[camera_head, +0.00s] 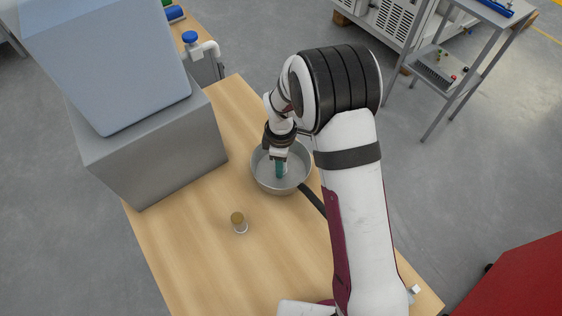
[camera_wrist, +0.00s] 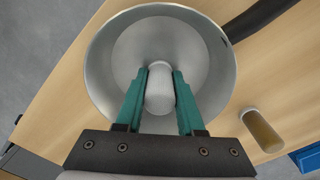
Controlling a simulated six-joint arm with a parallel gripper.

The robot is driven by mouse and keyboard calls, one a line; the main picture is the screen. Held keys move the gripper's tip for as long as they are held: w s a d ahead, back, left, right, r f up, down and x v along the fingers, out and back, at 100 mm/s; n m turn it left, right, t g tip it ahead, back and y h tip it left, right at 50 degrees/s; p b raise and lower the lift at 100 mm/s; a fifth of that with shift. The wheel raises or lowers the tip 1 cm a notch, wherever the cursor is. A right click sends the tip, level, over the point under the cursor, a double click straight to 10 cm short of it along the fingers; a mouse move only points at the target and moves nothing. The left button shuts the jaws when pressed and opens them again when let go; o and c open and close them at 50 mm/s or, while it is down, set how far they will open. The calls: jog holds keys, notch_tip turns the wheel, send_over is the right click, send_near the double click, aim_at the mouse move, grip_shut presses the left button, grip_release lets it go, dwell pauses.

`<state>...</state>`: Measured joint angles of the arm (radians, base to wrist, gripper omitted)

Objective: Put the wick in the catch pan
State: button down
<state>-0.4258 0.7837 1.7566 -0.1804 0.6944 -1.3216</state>
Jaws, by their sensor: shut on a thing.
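The wick (camera_wrist: 159,88) is a short white cylinder with a rounded end, between the green fingers of my gripper (camera_wrist: 160,80) in the wrist view. My gripper is shut on it. The catch pan (camera_wrist: 217,62) is a round grey metal pan with a dark handle; it lies beneath the wick and the fingers. In the head view my gripper (camera_head: 281,171) points down within the rim of the catch pan (camera_head: 264,184). I cannot tell whether the wick touches the pan's floor. The fingers mostly hide the wick in the head view.
A large grey box (camera_head: 155,150) stands at the left. The table's front left is clear.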

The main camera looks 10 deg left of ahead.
jog(key=c, duration=0.5)
grip_release()
notch_tip(320, 180, up, 12)
jog(key=shift+r, duration=0.15)
jog(key=s+d+r+m, duration=0.6)
jog(key=d+m, duration=0.1)
jog(key=s+d+m, duration=0.2)
jog(key=s+m, duration=0.3)
jog(key=s, duration=0.1)
jog(key=s+d+r+m+y, duration=0.1)
jog(key=s+d+m, duration=0.1)
jog(key=s+m, duration=0.4)
jog(key=s+d+r+m, duration=0.1)
jog(key=s+d+m, duration=0.1)
jog(key=s+m, duration=0.3)
jog(key=shift+s+d+r+m+y, duration=0.1)
jog(key=shift+s+d+m+y, duration=0.1)
jog(key=shift+s, duration=0.35)
jog(key=shift+s+d+r+m+y, duration=0.1)
jog(key=shift+s+d+y, duration=0.1)
jog(key=shift+s, duration=0.35)
